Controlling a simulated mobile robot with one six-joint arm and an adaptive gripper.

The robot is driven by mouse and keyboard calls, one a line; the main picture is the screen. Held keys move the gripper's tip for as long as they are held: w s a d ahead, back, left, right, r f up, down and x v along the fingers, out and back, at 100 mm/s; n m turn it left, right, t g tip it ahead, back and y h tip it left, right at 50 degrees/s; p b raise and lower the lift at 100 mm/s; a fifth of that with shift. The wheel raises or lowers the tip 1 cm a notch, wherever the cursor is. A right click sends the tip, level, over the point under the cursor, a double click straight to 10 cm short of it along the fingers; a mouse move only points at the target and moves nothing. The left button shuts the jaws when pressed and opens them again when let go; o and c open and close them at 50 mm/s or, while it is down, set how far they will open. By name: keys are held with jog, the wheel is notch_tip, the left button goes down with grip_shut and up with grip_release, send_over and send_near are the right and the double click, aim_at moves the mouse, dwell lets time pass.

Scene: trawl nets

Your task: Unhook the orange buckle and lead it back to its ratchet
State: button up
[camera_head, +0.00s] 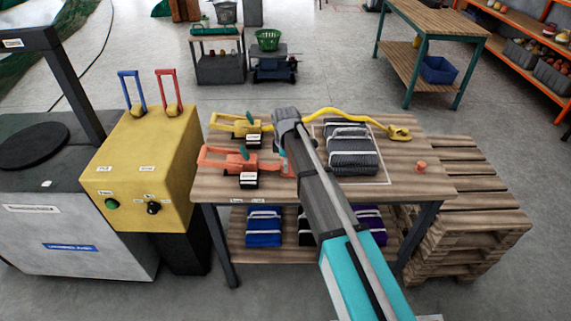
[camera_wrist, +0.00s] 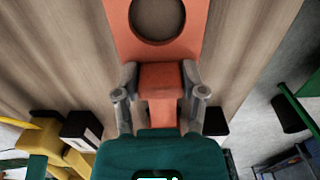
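The orange buckle (camera_wrist: 160,82), a plate with a round hole, lies between my gripper's fingers (camera_wrist: 160,92) in the wrist view. Both fingers press against its narrow part. In the head view, a bit of the orange buckle (camera_head: 288,169) shows beside my gripper (camera_head: 282,152), which is mostly hidden by my arm. The orange ratchet (camera_head: 228,160) is on the bench's left side, just left of the buckle. An orange peg (camera_head: 421,167) stands bare at the bench's right end.
A yellow ratchet (camera_head: 236,125) sits behind the orange one. Its yellow strap (camera_head: 345,112) runs to a yellow buckle (camera_head: 398,132) at the right. A dark strapped bundle (camera_head: 350,158) lies mid-bench. A yellow control box (camera_head: 145,165) stands left; pallets (camera_head: 465,215) stand right.

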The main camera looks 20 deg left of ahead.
jog(key=o, duration=0.6)
jog(key=shift+c, duration=0.2)
jog(key=shift+r, duration=0.15)
notch_tip(320, 180, up, 14)
jog(key=p, duration=1.5)
jog(key=w+d, duration=0.4)
jog(key=d, duration=0.8)
jog(key=w+d, duration=0.4)
jog(key=d, duration=0.9)
jog(key=shift+d+b, duration=0.15)
jog(key=shift+b, duration=0.15)
jog(key=shift+w, duration=0.1)
